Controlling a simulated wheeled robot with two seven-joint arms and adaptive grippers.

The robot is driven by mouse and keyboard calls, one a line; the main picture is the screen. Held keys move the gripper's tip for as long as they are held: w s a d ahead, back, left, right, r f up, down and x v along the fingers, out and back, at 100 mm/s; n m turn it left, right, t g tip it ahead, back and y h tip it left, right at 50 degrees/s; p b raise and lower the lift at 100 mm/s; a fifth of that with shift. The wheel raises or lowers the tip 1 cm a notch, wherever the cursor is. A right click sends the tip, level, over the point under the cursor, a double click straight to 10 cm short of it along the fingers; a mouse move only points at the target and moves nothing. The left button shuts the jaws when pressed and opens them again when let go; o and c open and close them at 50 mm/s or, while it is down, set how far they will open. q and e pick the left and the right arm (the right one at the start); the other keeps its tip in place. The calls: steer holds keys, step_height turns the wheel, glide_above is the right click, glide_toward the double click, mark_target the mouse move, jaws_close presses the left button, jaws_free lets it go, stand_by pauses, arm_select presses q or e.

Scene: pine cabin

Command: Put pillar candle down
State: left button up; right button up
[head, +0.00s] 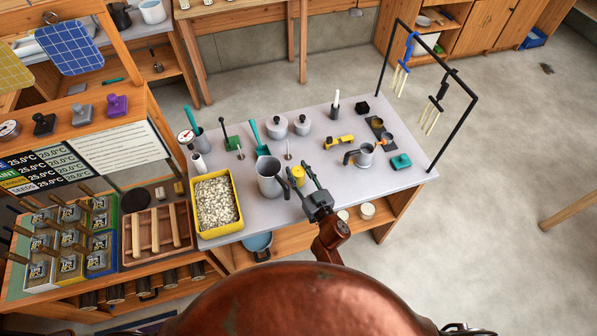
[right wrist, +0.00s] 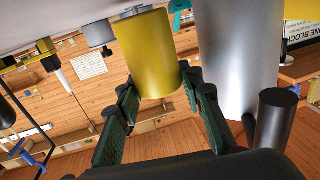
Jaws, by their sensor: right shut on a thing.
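The yellow pillar candle (head: 298,175) is at the front middle of the grey worktable (head: 330,207), just right of a metal pitcher (head: 268,182). My right gripper (head: 299,169) reaches in from the front and is shut on the candle, a finger on either side. In the right wrist view the candle (right wrist: 153,55) stands out between the dark green fingers (right wrist: 158,100), close to the tabletop. I cannot tell whether its base touches the table. The large grey pitcher (right wrist: 235,60) shows close beside the candle there. My left gripper is not in view.
A yellow bin (head: 237,232) of pale pieces stands left of the pitcher. Grey lidded pots (head: 277,127) stand behind. A metal pot with a dark handle (head: 365,156) and a teal block (head: 401,161) are to the right. Bare tabletop lies right of the gripper.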

steer(key=shift+s+f, duration=0.15)
steer(key=shift+f, duration=0.55)
steer(key=o, duration=1.2)
steer(key=shift+f, duration=0.15)
steer(key=shift+o, duration=0.8)
steer(key=shift+w, duration=0.25)
steer(key=shift+s+r, duration=0.1)
steer(key=shift+r, duration=0.15)
steer(key=shift+r, duration=0.3)
steer(key=shift+r+p, duration=0.5)
steer(key=shift+p, duration=0.1)
steer(key=v, duration=1.2)
